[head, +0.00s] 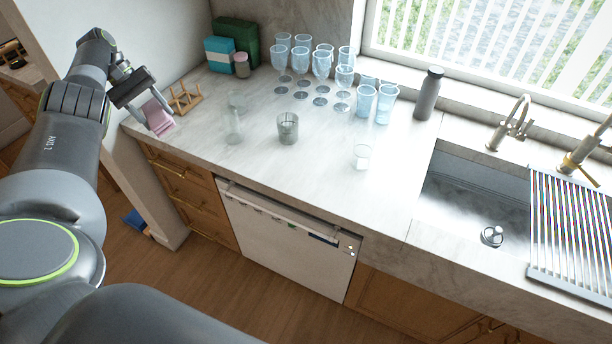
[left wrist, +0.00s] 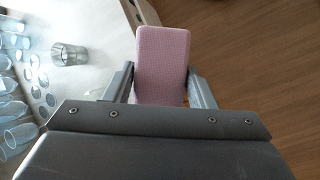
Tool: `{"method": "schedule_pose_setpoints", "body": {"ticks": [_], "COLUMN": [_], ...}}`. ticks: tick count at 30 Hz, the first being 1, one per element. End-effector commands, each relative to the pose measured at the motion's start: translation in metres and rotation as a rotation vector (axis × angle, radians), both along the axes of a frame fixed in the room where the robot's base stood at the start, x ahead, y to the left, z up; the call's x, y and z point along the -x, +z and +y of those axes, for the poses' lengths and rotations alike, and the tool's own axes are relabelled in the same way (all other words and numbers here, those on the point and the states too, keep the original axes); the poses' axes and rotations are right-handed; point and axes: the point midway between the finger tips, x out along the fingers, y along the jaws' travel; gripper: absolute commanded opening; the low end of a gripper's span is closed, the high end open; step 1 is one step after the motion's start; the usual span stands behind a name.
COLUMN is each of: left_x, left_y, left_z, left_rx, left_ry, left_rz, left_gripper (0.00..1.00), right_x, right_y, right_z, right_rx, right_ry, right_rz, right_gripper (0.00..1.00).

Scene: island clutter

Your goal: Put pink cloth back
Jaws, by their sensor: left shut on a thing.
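The pink cloth (head: 158,117) is a folded pink block at the left end of the marble counter in the head view. My left gripper (head: 153,118) is shut on it. In the left wrist view the pink cloth (left wrist: 162,65) sits between the two fingers of my left gripper (left wrist: 162,84). A small wooden rack (head: 185,98) stands on the counter just right of the cloth in the head view. I cannot tell whether the cloth touches the counter. My right gripper is not in view.
Several stemmed glasses (head: 322,65) stand at the back, with tumblers (head: 288,128) nearer. A teal box (head: 220,54), a small jar (head: 241,65) and a grey bottle (head: 428,94) stand along the wall. The sink (head: 470,205) is at right.

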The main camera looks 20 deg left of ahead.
Motion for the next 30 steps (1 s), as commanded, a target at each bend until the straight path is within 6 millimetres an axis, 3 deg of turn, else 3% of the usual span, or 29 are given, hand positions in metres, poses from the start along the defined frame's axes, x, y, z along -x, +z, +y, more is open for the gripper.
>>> {"method": "schedule_pose_setpoints", "body": {"ticks": [14, 27, 30], "left_x": [0.013, 0.014, 0.015], "left_y": [0.002, 0.007, 0.006], "left_z": [-0.013, -0.012, -0.010], "left_rx": [-0.016, -0.052, -0.069], "left_ry": [-0.334, -0.669, -0.843], "left_rz": [0.018, 0.013, 0.019], "left_gripper": [0.28, 0.28, 0.28], "right_x": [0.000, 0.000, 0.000], "right_y": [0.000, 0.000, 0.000], "right_z": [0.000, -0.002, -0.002], "right_rx": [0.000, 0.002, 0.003], "right_ry": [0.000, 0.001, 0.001], "right_rz": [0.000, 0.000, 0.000], "right_gripper": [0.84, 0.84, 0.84]}}
